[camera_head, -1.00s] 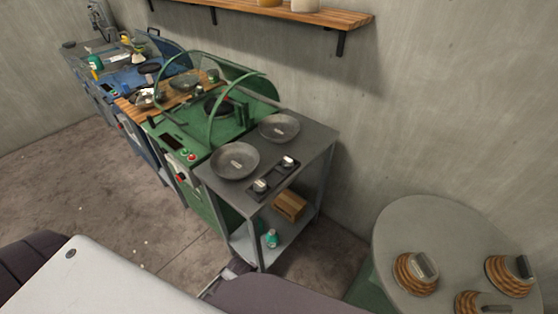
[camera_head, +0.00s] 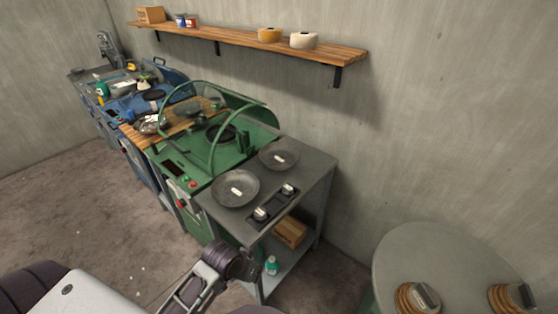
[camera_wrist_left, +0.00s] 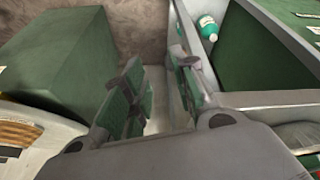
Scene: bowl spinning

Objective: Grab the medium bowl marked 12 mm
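Two grey bowls stand on the grey cart top in the head view: a near bowl (camera_head: 236,188) and a slightly smaller-looking far bowl (camera_head: 279,154). Each has a small pale label inside, too small to read. More bowls, one grey (camera_head: 186,109) and one shiny (camera_head: 150,124), sit on the wooden board behind. My left arm shows at the bottom of the head view, in front of the cart. In the left wrist view my left gripper (camera_wrist_left: 153,75) has its green-padded fingers apart, with nothing between them. My right gripper is out of view.
The grey cart (camera_head: 307,180) also carries two small controls or weights (camera_head: 275,204). A wooden box (camera_head: 290,231) and teal bottle (camera_head: 271,265) are on its lower shelf. A round table (camera_head: 440,250) stands right. A wall shelf (camera_head: 240,38) and green machine's curved guard (camera_head: 235,96) are behind.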

